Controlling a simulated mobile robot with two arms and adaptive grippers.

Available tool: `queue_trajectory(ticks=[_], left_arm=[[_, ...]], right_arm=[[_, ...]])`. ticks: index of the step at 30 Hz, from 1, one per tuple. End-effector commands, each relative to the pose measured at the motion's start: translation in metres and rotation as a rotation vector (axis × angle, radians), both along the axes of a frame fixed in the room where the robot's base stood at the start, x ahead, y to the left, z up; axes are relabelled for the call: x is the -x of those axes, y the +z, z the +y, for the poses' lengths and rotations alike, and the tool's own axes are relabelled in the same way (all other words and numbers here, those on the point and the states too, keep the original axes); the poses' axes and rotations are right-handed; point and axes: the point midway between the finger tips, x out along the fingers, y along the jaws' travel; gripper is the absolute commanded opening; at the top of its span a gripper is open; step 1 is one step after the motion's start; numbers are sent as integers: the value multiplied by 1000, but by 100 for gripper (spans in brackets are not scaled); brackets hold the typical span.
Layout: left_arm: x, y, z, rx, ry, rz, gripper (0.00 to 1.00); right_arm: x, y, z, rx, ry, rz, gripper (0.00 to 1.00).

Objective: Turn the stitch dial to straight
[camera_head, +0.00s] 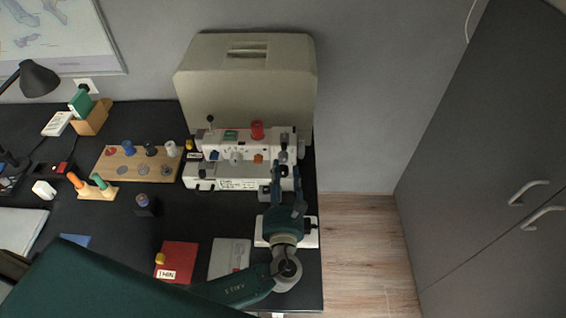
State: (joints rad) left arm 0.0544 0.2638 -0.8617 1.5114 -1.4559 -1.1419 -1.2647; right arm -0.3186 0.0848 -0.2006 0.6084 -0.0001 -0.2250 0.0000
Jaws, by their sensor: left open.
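A white sewing machine (222,184) stands at the back of the black desk, in front of a beige case. A round pale dial (236,157) with small marks around it sits on its body; it looks like the stitch dial, but its setting is too small to read. An orange knob (258,158) is just right of it. My left gripper (286,172) is open and empty at the machine's right end, right of the dial and apart from it. It points toward the back, and whether it touches the machine I cannot tell. My right gripper is not in view.
The beige case (245,85) stands behind the machine against the wall. A wooden spool board (137,163) is left of it. A red booklet (178,260) and a grey one (229,258) lie in front. The desk ends just right of my arm, with floor beyond.

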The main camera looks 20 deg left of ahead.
Motion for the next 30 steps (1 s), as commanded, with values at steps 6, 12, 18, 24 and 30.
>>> queue_trajectory(ticks=[6, 12, 18, 24, 30], left_arm=[[-25, 1, 8, 0, 1, 0, 41], [-30, -1, 10, 2, 2, 0, 41], [-30, 0, 10, 2, 1, 0, 35], [-30, 0, 10, 2, 1, 0, 0], [-30, -1, 10, 8, 1, 0, 0]], right_arm=[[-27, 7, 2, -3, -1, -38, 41], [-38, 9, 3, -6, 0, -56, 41], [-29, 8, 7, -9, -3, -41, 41], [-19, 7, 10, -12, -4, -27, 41], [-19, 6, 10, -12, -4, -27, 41]])
